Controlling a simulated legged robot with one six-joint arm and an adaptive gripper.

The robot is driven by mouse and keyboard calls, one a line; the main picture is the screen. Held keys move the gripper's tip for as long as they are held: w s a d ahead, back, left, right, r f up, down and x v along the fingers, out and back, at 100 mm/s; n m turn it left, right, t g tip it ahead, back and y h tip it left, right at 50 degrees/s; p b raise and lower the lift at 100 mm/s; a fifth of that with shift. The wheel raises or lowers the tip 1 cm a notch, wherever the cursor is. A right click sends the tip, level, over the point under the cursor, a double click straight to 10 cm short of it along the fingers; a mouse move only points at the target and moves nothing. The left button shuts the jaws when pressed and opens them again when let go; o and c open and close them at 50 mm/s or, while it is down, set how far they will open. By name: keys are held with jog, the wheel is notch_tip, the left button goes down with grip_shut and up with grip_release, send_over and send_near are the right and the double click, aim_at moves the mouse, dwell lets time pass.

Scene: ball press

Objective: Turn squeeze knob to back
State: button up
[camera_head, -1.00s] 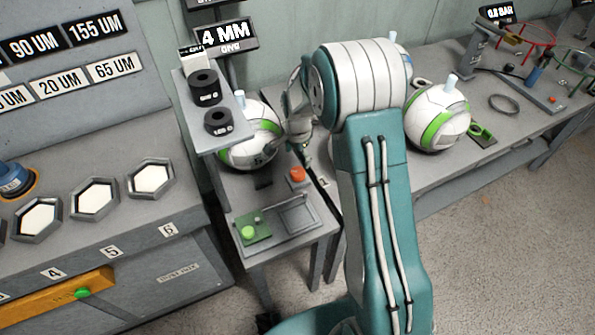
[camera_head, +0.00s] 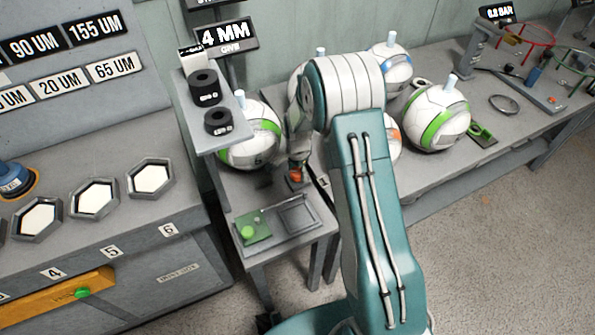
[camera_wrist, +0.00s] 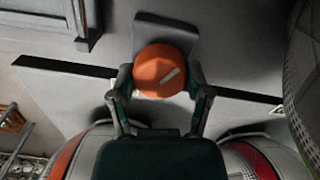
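The orange-red squeeze knob (camera_head: 295,177) sits on the front of the small grey bench beside the left green-and-white ball. In the wrist view the knob (camera_wrist: 158,68) is round, with a short white mark slanting on its right side. My gripper (camera_head: 297,166) is low, right at the knob. Whether a finger touches the knob is unclear.
A green-and-white ball (camera_head: 262,150) stands close left behind my gripper. A shelf with black weights (camera_head: 218,122) rises left. A tray with a green pad (camera_head: 253,228) lies in front. More balls (camera_head: 436,118) stand on the right-hand bench.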

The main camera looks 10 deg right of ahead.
jog(key=shift+n, duration=0.3)
jog(key=n, duration=0.5)
jog(key=shift+f+n, duration=0.1)
jog(key=shift+n, duration=0.2)
jog(key=n, duration=1.1)
jog(key=shift+w+n, duration=0.1)
jog(key=shift+n, duration=0.3)
jog(key=n, duration=0.5)
jog(key=shift+n, duration=0.3)
jog(key=o, duration=1.2)
jog(key=shift+c, duration=0.2)
